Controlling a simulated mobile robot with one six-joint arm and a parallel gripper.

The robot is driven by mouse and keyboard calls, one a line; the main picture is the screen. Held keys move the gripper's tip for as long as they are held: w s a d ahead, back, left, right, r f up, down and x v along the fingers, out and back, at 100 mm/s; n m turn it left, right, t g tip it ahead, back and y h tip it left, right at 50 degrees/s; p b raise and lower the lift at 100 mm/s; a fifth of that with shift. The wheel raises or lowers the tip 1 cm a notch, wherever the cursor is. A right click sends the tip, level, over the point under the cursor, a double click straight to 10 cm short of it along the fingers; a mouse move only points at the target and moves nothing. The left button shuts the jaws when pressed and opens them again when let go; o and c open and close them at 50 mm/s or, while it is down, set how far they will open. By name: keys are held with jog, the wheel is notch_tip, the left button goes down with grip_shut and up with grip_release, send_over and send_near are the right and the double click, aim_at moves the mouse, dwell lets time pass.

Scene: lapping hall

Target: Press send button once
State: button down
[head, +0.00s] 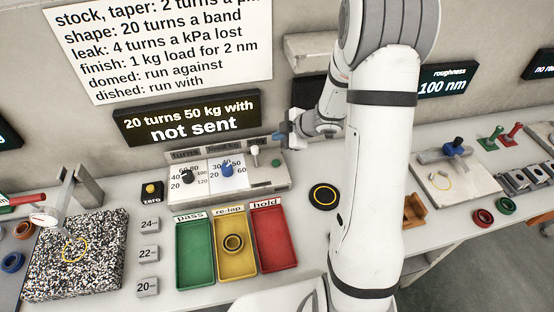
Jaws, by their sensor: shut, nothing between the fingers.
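The control panel (276,199) stands against the wall, with a black knob (188,177) under "turns", a blue knob (227,169) under "load kg" and a white-topped lever (254,151) at its right. The dark display (187,118) above reads "20 turns 50 kg with not sent". My gripper (278,140) is shut and empty, above and behind the panel's right end, apart from the green part. My arm hides the area to the right.
Green (195,281), yellow (236,272) and red (276,264) trays lie in front of the panel; the yellow one holds a ring. A black disc (323,197) lies to the right. A yellow zero button (151,188) and marked blocks (148,287) are left.

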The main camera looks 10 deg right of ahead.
jog(key=shift+f, duration=0.15)
jog(key=b, duration=0.7)
send_over(279, 163)
notch_tip(279, 163, down, 7)
jog(key=shift+r, duration=0.15)
jog(key=shift+f+b, duration=0.65)
jog(key=shift+f, duration=0.25)
jog(key=shift+f, duration=0.1)
dwell(0.8)
jog(key=shift+f, duration=0.3)
jog(key=shift+f+b, duration=0.5)
dwell(0.6)
dwell(0.3)
jog(key=shift+r+p, duration=0.95)
jog(key=shift+p, duration=0.15)
